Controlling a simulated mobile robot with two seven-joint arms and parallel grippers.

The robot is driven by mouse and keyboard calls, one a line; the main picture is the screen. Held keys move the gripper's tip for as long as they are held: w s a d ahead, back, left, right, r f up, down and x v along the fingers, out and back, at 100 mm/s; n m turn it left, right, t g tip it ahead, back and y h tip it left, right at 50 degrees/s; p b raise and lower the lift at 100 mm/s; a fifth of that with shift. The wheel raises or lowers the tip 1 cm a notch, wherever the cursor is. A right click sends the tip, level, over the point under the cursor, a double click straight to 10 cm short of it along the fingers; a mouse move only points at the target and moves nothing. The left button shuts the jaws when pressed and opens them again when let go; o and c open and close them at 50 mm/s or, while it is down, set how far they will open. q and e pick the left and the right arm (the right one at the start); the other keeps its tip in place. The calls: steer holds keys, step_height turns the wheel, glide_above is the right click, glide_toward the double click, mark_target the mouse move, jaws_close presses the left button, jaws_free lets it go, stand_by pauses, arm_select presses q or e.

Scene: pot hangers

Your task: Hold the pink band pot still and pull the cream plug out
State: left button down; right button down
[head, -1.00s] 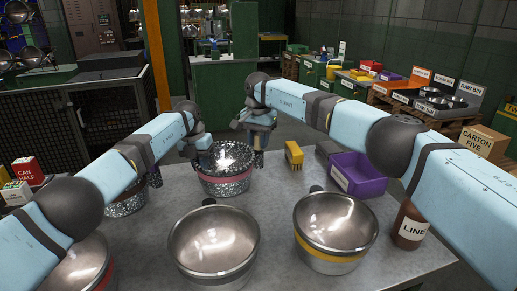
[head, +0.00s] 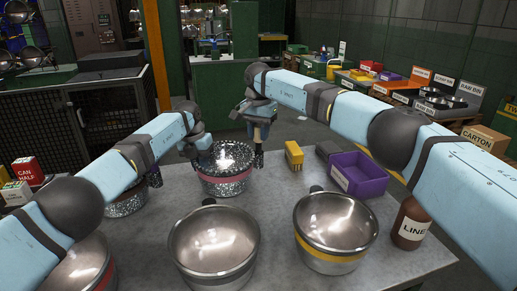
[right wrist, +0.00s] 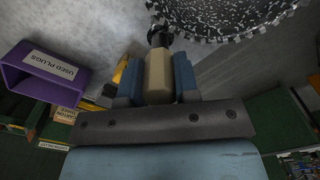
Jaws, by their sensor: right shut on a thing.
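A dark round fitting (right wrist: 158,36) meets the plug's end beside the pot's rim. I cannot tell how deep the plug sits in it.
A purple bin (head: 359,177) labelled USED PLUGS and a yellow block (head: 294,155) stand to the right. A yellow-banded pot (head: 333,262), a plain steel pot (head: 213,270) and a brown bottle (head: 410,222) stand nearer. Another speckled pot (head: 125,205) is partly behind my left arm.

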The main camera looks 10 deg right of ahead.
mark_target(259, 126)
steer(key=shift+r, duration=1.5)
arm_select(q)
steer(key=c, duration=1.1)
jaws_free()
steer(key=shift+o, duration=0.2)
